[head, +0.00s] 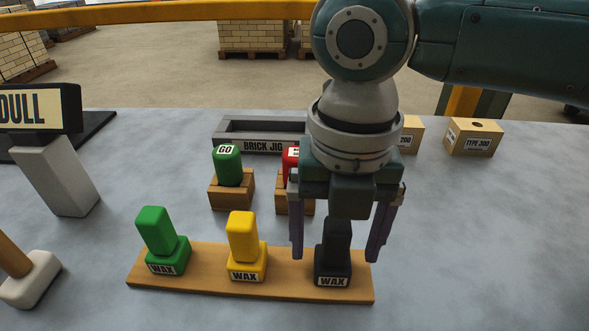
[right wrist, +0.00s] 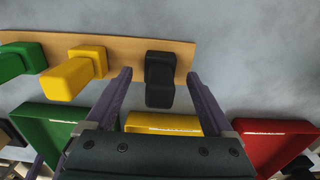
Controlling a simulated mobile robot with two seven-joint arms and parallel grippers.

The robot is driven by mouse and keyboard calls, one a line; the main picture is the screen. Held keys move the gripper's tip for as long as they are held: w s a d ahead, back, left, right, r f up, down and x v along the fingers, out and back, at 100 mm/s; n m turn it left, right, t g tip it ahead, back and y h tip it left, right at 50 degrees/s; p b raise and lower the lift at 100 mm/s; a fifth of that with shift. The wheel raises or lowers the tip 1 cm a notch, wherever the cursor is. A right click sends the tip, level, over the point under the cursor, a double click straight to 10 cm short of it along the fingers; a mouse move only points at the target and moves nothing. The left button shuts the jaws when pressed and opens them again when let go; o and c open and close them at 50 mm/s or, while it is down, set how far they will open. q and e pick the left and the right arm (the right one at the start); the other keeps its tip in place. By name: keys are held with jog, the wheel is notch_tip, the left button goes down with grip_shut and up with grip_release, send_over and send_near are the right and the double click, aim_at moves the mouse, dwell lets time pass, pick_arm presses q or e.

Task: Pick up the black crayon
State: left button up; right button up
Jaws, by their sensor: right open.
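The black crayon (head: 334,265) stands upright in a black base labelled WAX at the right end of a wooden board (head: 205,283). It also shows in the right wrist view (right wrist: 160,80). My right gripper (head: 338,255) is open, pointing down, with one purple finger on each side of the black crayon. In the right wrist view its fingertips (right wrist: 158,75) flank the crayon with gaps on both sides. The crayon's top is partly hidden by the gripper in the head view.
A yellow crayon (head: 243,240) and a green crayon (head: 157,232) stand on the same board, left of the black one. Behind are a green GO block (head: 228,165), a partly hidden red block (head: 290,160) and a grey brick jig (head: 260,145). A brush-like tool (head: 30,278) lies at left.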

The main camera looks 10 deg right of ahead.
jog(key=shift+f, duration=0.45)
jog(key=shift+c, duration=0.3)
grip_shut()
